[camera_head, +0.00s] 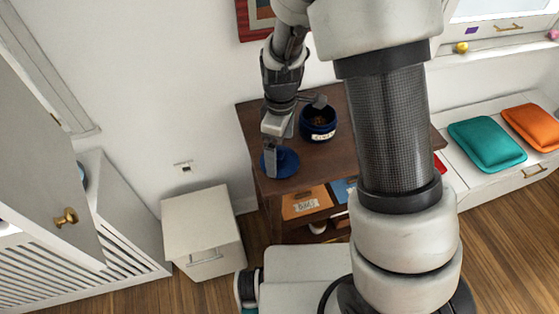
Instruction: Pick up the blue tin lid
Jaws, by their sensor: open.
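The blue tin lid (287,163) lies on the left end of a dark brown wooden shelf top (262,130). A blue tin (318,124) with a pale label stands behind it to the right, its top uncovered, with something brown inside. My gripper (270,165) points down at the lid. Its visible finger reaches the lid and overlaps its left part. The gripper is open; the second finger is hard to make out, and I cannot tell whether the fingers touch the lid.
A white cabinet (203,224) stands left of the shelf. Orange (307,203) and blue items sit on the lower shelf. At right, a white bench holds a teal cushion (487,144) and an orange cushion (532,126). My arm hides the shelf's right part.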

